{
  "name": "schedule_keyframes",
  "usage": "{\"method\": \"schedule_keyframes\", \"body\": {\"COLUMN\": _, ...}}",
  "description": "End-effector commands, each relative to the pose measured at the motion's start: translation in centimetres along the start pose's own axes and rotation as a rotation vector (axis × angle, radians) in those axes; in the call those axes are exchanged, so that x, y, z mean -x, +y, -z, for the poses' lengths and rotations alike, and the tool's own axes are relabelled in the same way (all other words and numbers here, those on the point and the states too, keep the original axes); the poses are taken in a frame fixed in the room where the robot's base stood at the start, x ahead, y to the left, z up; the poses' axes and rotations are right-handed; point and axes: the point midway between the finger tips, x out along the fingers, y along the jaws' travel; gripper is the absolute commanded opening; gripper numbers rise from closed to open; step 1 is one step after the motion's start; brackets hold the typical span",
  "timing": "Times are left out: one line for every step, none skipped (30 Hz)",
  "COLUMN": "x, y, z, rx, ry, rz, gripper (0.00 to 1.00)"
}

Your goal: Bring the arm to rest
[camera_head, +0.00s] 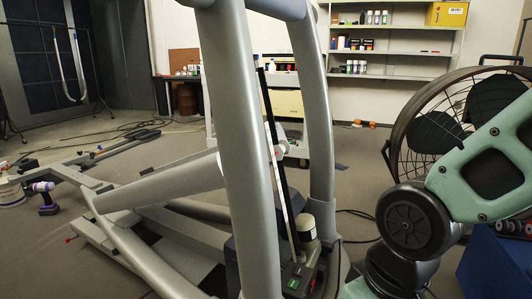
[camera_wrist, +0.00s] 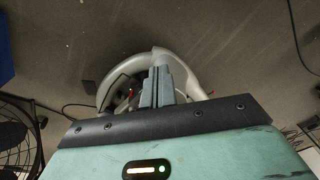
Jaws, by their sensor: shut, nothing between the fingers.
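My gripper (camera_wrist: 158,88) shows in the wrist view with its grey fingers together and nothing between them. Beyond it is the curved grey frame of the elliptical (camera_wrist: 205,72), with dark parts inside the curve. I cannot tell the exact gap between the fingers and the frame. In the head view the elliptical (camera_head: 240,150) stands large in the middle, and my mint-green arm is folded at the right. My gripper cannot be made out in the head view.
A large round fan (camera_head: 408,125) stands behind my arm, with a blue container (camera_head: 490,265) at the lower right. A purple drill (camera_head: 45,198) and detached bars (camera_head: 110,152) lie on the floor at left. Shelves (camera_head: 395,52) line the back wall. Cables cross the floor.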

Motion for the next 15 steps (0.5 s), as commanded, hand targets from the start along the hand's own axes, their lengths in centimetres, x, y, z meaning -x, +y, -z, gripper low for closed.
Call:
{"method": "schedule_keyframes", "body": {"x": 1.7, "y": -0.8, "z": -1.2, "rx": 0.046, "ry": -0.02, "rz": -0.009, "gripper": 0.0}}
{"method": "schedule_keyframes", "body": {"x": 2.3, "y": -1.1, "z": -1.9, "rx": 0.071, "ry": -0.035, "rz": -0.014, "gripper": 0.0}}
{"method": "schedule_keyframes", "body": {"x": 3.2, "y": -1.6, "z": -2.9, "rx": 0.104, "ry": -0.055, "rz": -0.02, "gripper": 0.0}}
{"method": "schedule_keyframes", "body": {"x": 3.8, "y": -1.9, "z": -3.6, "rx": 0.128, "ry": -0.07, "rz": -0.025, "gripper": 0.0}}
{"method": "schedule_keyframes", "body": {"x": 4.4, "y": -2.1, "z": -4.3, "rx": 0.151, "ry": -0.085, "rz": -0.03, "gripper": 0.0}}
{"method": "schedule_keyframes", "body": {"x": 5.3, "y": -2.2, "z": -4.7, "rx": 0.163, "ry": -0.098, "rz": -0.033, "gripper": 0.0}}
{"method": "schedule_keyframes", "body": {"x": 5.9, "y": -2.2, "z": -4.5, "rx": 0.157, "ry": -0.098, "rz": -0.031, "gripper": 0.0}}
{"method": "schedule_keyframes", "body": {"x": 6.4, "y": -2.2, "z": -4.4, "rx": 0.155, "ry": -0.098, "rz": -0.031, "gripper": 0.0}}
{"method": "schedule_keyframes", "body": {"x": 7.2, "y": -2.3, "z": -4.3, "rx": 0.154, "ry": -0.097, "rz": -0.031, "gripper": 0.0}}
{"method": "schedule_keyframes", "body": {"x": 7.7, "y": -2.3, "z": -4.2, "rx": 0.154, "ry": -0.097, "rz": -0.031, "gripper": 0.0}}
{"method": "schedule_keyframes", "body": {"x": 8.2, "y": -2.4, "z": -4.1, "rx": 0.153, "ry": -0.097, "rz": -0.031, "gripper": 0.0}}
{"method": "schedule_keyframes", "body": {"x": 9.0, "y": -2.4, "z": -4.0, "rx": 0.153, "ry": -0.096, "rz": -0.031, "gripper": 0.0}}
{"method": "schedule_keyframes", "body": {"x": 9.6, "y": -2.5, "z": -3.9, "rx": 0.153, "ry": -0.096, "rz": -0.03, "gripper": 0.0}}
{"method": "schedule_keyframes", "body": {"x": 10.3, "y": -2.5, "z": -3.9, "rx": 0.153, "ry": -0.096, "rz": -0.03, "gripper": 0.0}}
{"method": "schedule_keyframes", "body": {"x": 11.2, "y": -2.6, "z": -3.7, "rx": 0.152, "ry": -0.096, "rz": -0.03, "gripper": 0.0}}
